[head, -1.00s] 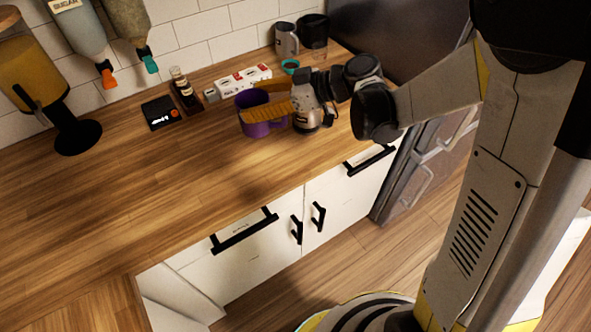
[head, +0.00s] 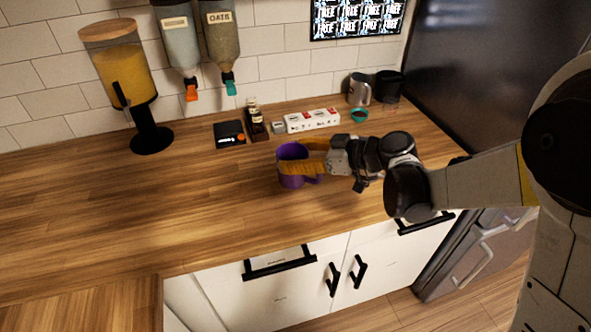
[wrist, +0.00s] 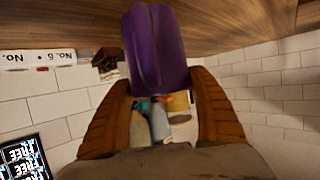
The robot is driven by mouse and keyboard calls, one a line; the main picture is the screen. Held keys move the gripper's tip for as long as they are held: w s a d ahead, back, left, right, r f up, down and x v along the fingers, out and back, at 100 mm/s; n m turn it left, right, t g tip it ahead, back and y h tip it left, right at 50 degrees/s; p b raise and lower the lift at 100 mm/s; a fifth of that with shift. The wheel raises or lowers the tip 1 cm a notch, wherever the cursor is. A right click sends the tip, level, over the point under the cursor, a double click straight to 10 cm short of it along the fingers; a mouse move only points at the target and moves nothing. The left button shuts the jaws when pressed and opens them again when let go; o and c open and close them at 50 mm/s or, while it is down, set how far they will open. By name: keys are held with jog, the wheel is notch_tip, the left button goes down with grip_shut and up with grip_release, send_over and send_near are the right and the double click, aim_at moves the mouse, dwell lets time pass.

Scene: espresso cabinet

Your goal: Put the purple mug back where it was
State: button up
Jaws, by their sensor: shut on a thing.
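The purple mug (head: 289,176) is upright at the middle of the wooden counter, in front of the small boxes, in the head view. In the wrist view the purple mug (wrist: 156,50) fills the upper middle, between the fingertips. My gripper (head: 304,160) reaches in from the right, its orange fingers on either side of the mug and shut on it. In the wrist view my gripper (wrist: 165,85) shows both ribbed fingers. I cannot tell whether the mug's base touches the counter.
A teal bowl (head: 359,115), a metal pitcher (head: 359,90) and a black container (head: 389,88) stand at the back right.

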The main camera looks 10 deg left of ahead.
jog(key=shift+f+b, duration=0.8)
jog(key=shift+f, duration=1.1)
jog(key=shift+f, duration=0.15)
jog(key=o, duration=1.4)
